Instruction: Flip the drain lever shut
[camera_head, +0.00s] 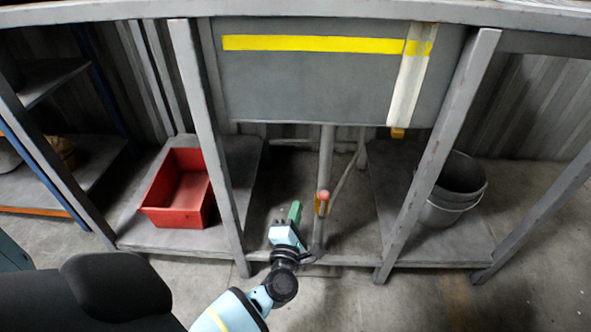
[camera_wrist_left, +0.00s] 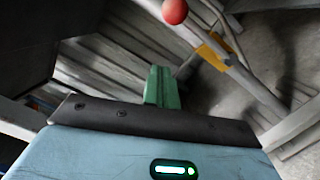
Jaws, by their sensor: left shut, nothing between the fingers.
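The drain lever (camera_head: 323,194) is on a grey vertical pipe (camera_head: 326,160) below the sink box. It has a red ball end and a yellow-orange part at the pipe. In the left wrist view the red ball (camera_wrist_left: 175,11) is at the top and the yellow part (camera_wrist_left: 212,52) is to its right. My left gripper (camera_head: 295,211) has green fingers, shut and empty, just left of the lever. The fingers (camera_wrist_left: 162,87) also show in the left wrist view, below the red ball and seemingly apart from it. My right gripper is not in view.
The grey sink box (camera_head: 310,75) with a yellow stripe is above. Slanted grey frame legs (camera_head: 205,130) (camera_head: 440,150) stand on both sides. A red bin (camera_head: 180,190) is on the left shelf, and grey buckets (camera_head: 452,190) are on the right shelf.

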